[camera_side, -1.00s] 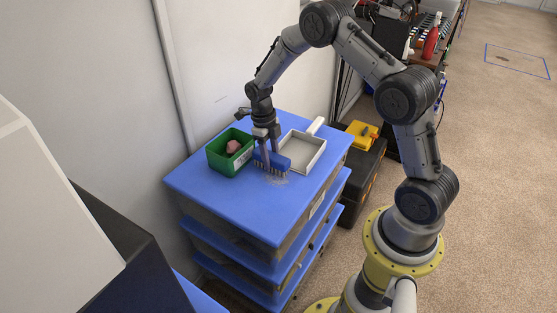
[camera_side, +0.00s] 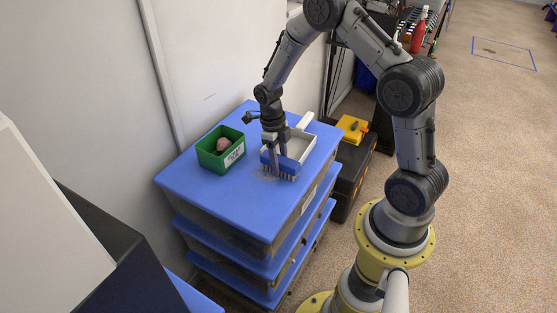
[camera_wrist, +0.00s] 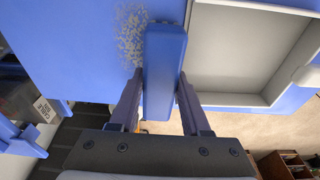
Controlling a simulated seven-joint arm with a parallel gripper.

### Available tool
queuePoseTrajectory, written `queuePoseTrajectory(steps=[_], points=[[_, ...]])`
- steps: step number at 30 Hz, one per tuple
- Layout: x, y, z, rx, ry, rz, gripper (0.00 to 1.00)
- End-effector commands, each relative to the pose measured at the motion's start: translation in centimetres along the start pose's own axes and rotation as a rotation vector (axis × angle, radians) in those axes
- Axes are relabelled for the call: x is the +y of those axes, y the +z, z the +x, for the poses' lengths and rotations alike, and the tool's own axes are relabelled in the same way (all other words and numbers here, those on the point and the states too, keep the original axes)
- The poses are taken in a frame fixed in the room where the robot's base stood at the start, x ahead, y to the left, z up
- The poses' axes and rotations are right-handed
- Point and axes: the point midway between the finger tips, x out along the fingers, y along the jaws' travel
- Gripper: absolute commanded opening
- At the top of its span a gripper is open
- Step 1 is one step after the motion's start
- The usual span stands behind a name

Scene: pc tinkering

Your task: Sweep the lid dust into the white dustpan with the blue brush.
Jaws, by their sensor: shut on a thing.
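My gripper (camera_side: 279,153) points down over the blue lid (camera_side: 225,210) and is shut on the blue brush (camera_side: 281,168). In the wrist view the brush (camera_wrist: 164,70) stands between the two fingers. The grey lid dust (camera_wrist: 131,35) is a speckled patch just left of the brush there; in the side view it is a faint patch (camera_side: 265,177) beside the brush. The white dustpan (camera_side: 301,147) lies flat on the lid behind the brush, partly hidden by it and the gripper. In the wrist view the dustpan (camera_wrist: 232,98) is close to the right of the brush.
A green bin (camera_side: 220,150) with a pinkish lump in it stands on the lid to the left. The wall is behind. A black case with a yellow item (camera_side: 352,127) stands right of the drawer stack. The front of the lid is clear.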

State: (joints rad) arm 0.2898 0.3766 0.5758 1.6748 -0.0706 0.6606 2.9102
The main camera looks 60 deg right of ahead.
Motion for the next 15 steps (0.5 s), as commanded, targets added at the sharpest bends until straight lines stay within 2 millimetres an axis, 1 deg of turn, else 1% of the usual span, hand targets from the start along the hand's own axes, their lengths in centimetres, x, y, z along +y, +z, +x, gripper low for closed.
queuePoseTrajectory(steps=[1,15], points=[[0.0,0.5,0.0,0.001,0.0,-0.001,0.0],[0.0,4.8,-0.7,-0.001,0.0,0.001,0.0]])
